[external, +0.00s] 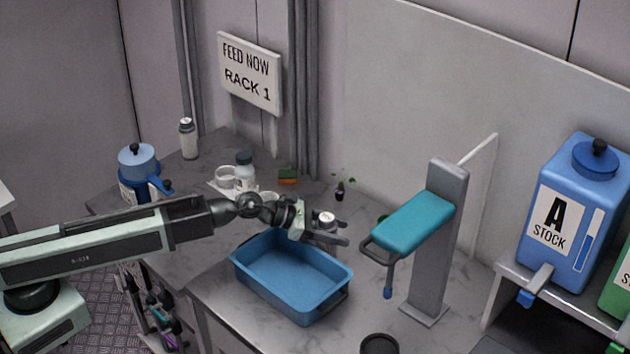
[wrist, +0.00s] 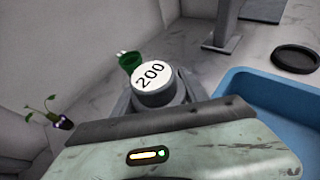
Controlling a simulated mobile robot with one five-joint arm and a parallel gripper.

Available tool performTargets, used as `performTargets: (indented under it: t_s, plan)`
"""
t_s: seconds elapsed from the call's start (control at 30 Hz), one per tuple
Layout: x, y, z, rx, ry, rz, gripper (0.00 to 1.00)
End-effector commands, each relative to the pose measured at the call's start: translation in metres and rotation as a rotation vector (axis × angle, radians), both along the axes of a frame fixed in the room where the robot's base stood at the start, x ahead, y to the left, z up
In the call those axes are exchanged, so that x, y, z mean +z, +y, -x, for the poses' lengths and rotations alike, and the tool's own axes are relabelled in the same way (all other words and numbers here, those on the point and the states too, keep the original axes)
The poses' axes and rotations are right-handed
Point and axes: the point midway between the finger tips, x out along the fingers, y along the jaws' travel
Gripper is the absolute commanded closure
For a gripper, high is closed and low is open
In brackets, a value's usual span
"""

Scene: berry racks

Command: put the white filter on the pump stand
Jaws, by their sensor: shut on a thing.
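My gripper (external: 330,238) is shut on a short cylinder, the white filter (external: 326,217), held upright above the far right part of the blue tray. In the wrist view the filter (wrist: 152,76) has a white top marked 200 and a grey side; its lower part is hidden by the jaws. A grey post with a foot plate (external: 425,315) and a teal arm (external: 412,222) stands to the right of my gripper, apart from it; it looks like the pump stand. Its foot also shows in the wrist view (wrist: 223,44).
The blue tray (external: 290,303) lies below my gripper and looks empty. A black round dish (external: 380,344) is at the front. A small plant (external: 340,190), a sponge (external: 288,176) and white cups (external: 227,176) stand behind. A blue stock tank (external: 580,210) is at right.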

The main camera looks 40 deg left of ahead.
Motion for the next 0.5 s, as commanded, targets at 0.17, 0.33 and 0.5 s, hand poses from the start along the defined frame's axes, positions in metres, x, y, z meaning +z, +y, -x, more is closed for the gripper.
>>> performTargets:
  t_s: [0.17, 0.33, 0.5]
  plan:
    - [0.021, 0.0, 0.0, 0.0, 0.0, 0.0, 0.98]
    - [0.056, 0.0, 0.0, 0.0, 0.0, 0.0, 0.98]
    - [0.091, 0.0, 0.0, 0.0, 0.0, 0.0, 0.97]
